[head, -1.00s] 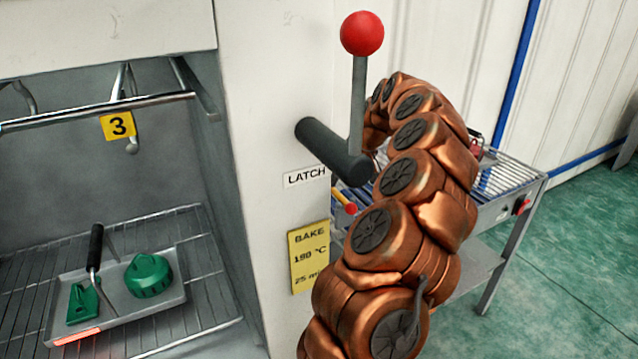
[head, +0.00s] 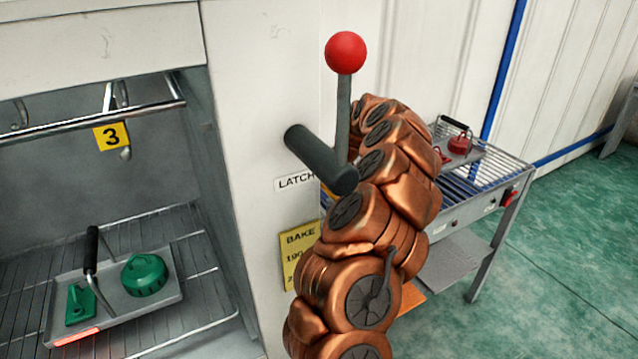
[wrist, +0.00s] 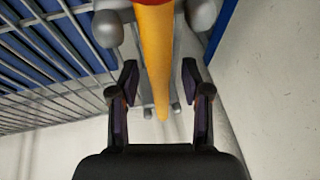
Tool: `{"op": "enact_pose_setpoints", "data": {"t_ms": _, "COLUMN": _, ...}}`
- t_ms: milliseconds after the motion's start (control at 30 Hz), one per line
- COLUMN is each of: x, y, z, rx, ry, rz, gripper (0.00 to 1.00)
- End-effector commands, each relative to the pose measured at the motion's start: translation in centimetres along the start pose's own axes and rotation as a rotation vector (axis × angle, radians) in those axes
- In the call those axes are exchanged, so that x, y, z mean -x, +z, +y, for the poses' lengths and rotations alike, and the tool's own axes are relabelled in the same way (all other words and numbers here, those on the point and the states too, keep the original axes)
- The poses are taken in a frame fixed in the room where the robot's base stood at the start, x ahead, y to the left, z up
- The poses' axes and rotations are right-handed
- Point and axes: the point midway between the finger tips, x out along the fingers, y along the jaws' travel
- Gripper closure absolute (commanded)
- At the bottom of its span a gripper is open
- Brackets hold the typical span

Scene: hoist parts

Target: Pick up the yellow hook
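In the wrist view my gripper (wrist: 160,82) is open, its two dark fingers apart. A yellow-orange rod (wrist: 156,55) runs down from the top edge into the space between the fingers, with a gap on each side. A bit of red shows at its top edge. I cannot tell whether this rod is part of the yellow hook; no hook shape shows on it. In the head view a small yellow-orange piece (head: 326,193) shows beside the cabinet, mostly hidden by my copper arm. My gripper is hidden there.
A white cabinet (head: 262,120) carries a dark cylinder (head: 318,157) and a red-knobbed lever (head: 345,55). Left, an oven tray (head: 135,308) holds green parts. Right, a roller table (head: 490,178) carries a tray with red parts. Green floor is clear at the right.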

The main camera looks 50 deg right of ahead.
Motion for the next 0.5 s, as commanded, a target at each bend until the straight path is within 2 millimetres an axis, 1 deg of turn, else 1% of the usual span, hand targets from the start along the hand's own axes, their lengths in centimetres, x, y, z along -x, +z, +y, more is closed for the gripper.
{"op": "enact_pose_setpoints", "data": {"t_ms": 33, "x": -0.01, "y": 0.01, "z": -0.01, "rx": 0.000, "ry": 0.000, "rz": 0.000, "gripper": 0.57}}
{"op": "enact_pose_setpoints", "data": {"t_ms": 67, "x": 0.00, "y": 0.01, "z": -0.01, "rx": 0.000, "ry": 0.000, "rz": 0.000, "gripper": 0.60}}
{"op": "enact_pose_setpoints", "data": {"t_ms": 433, "x": 0.02, "y": 0.01, "z": -0.04, "rx": 0.001, "ry": -0.001, "rz": -0.001, "gripper": 0.98}}
{"op": "enact_pose_setpoints", "data": {"t_ms": 500, "x": 0.02, "y": 0.02, "z": -0.04, "rx": 0.001, "ry": -0.001, "rz": -0.001, "gripper": 1.00}}
